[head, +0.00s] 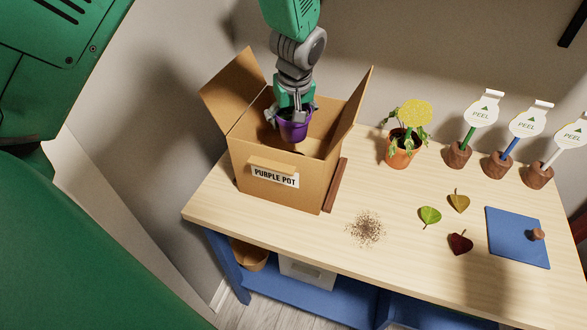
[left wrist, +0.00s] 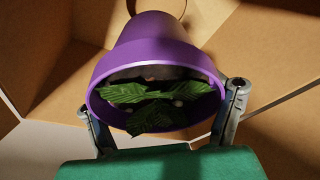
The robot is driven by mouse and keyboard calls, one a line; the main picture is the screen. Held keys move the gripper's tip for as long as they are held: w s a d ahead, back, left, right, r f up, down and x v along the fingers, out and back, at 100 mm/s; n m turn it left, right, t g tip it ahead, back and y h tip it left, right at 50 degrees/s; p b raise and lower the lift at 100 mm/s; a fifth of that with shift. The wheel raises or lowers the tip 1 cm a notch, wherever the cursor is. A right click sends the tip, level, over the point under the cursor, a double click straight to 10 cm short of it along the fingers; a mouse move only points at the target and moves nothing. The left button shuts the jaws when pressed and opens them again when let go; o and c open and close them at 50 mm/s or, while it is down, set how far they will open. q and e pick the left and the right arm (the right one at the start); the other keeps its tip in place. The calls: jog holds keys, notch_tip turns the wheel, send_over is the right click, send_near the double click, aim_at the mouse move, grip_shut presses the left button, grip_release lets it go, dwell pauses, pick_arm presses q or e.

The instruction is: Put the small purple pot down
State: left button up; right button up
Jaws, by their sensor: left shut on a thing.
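The small purple pot (head: 294,128) is at the open top of a cardboard box (head: 275,188) labelled "PURPLE POT". My left gripper (head: 292,112) comes down from above and is shut on the pot, one finger on each side of it. In the left wrist view the purple pot (left wrist: 155,45) is tilted in the picture, with dark green leaves (left wrist: 150,97) inside its rim, and cardboard walls surround it. I cannot tell how far the pot's base is above the box floor. My right gripper is not in view.
The box flaps (head: 233,88) stand open. A brown strip (head: 336,185) leans by its right side. A potted yellow flower (head: 403,140), several PEEL markers (head: 483,115), loose leaves (head: 430,216), spilled soil (head: 366,229) and a blue board (head: 517,240) are on the table (head: 310,240).

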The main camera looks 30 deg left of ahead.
pick_arm(q)
send_over(290, 149)
jog(key=s+d, duration=0.1)
jog(key=s, duration=0.1)
notch_tip(290, 149, down, 6)
notch_tip(290, 149, down, 3)
jog(key=shift+d, duration=0.15)
jog(key=shift+f, duration=0.15)
jog(key=shift+f+b, duration=0.35)
jog(key=shift+f, duration=0.2)
jog(key=o, duration=1.6)
jog(key=shift+r, duration=0.15)
